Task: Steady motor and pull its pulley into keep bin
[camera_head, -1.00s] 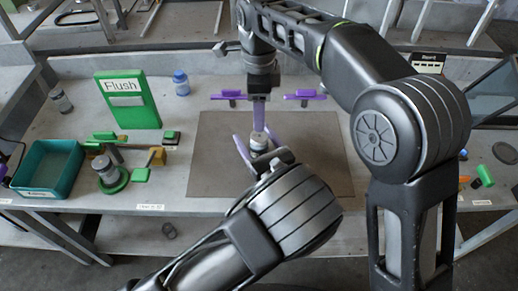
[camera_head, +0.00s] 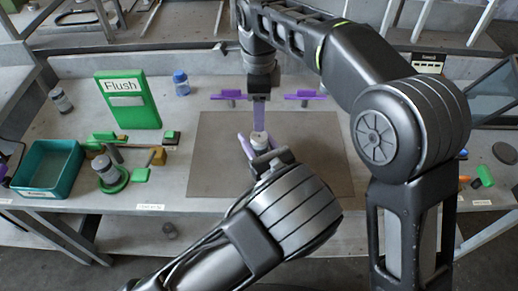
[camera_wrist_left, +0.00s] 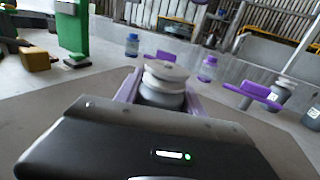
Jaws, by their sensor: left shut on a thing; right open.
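A small grey motor (camera_wrist_left: 160,97) with a pale grooved pulley (camera_wrist_left: 166,70) on top stands on the brown mat (camera_head: 318,170). In the head view, the pulley (camera_head: 259,138) shows just above my left wrist. My left gripper (camera_wrist_left: 160,95) has its purple fingers shut on either side of the motor, below the pulley. My right gripper (camera_head: 259,118) points down just above and behind the pulley, seen edge-on; its jaws are open and hold nothing visible. The motor's lower part is hidden behind my left wrist. A teal open bin (camera_head: 22,183) stands at the left; its label is unreadable.
Two purple-topped fixtures (camera_head: 228,96) (camera_head: 304,95) stand behind the mat. A green "Flush" panel (camera_head: 128,100) and a blue-capped bottle (camera_head: 181,83) stand at the back left. Green-based parts (camera_head: 112,182) sit between bin and mat. My right arm hangs over the mat's right side.

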